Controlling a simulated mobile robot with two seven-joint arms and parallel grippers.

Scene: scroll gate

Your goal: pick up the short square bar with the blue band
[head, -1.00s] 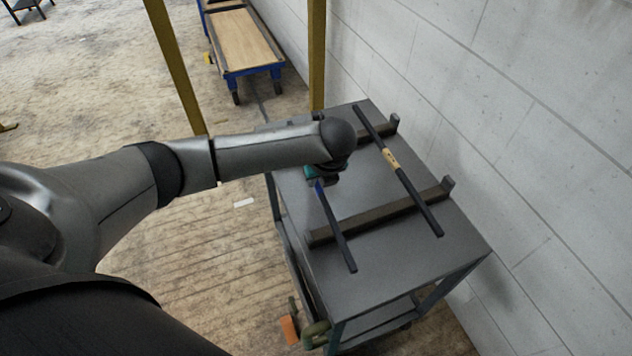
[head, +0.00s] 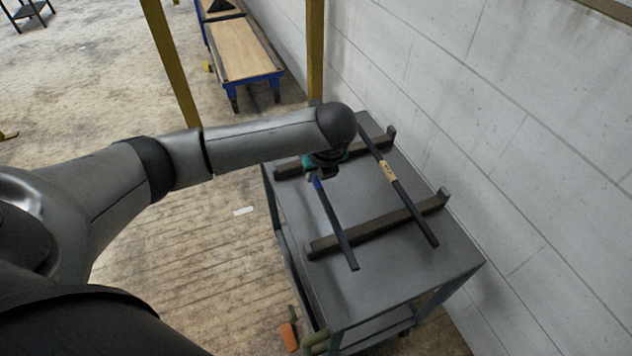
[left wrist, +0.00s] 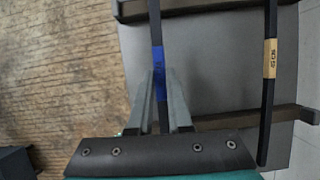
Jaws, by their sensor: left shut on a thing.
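The short square bar (head: 338,232) is dark with a blue band (head: 318,184) near my left gripper. The bar appears slightly above the two dark rests, though the gap is hard to see. My forearm and wrist hide its far end in the head view. My right gripper is not in view.
A longer dark bar with a tan labelled band (head: 388,171) lies across both rests (head: 385,222) to the right. The grey cart top (head: 400,270) stands close to a block wall (head: 540,160). A blue trolley (head: 245,50) and yellow posts (head: 316,50) stand behind.

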